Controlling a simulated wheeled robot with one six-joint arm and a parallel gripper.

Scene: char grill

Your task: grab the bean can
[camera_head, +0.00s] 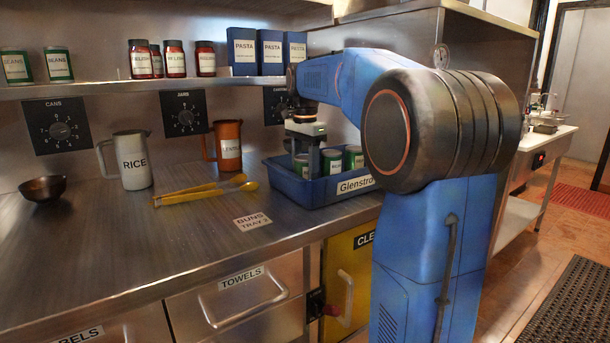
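Two green cans with white labels stand on the shelf at the far left; the label on the right-hand bean can (58,64) reads "BEANS", and the left can (15,66) looks alike. More green-and-white cans (331,161) stand in a blue tray (325,190) marked "Glenstro…" on the counter; their labels are too small to read. My gripper (305,160) points down into the left part of this tray, right at a can (301,168) there. Its fingers partly hide that can. I cannot tell whether they grip it or only stand around it.

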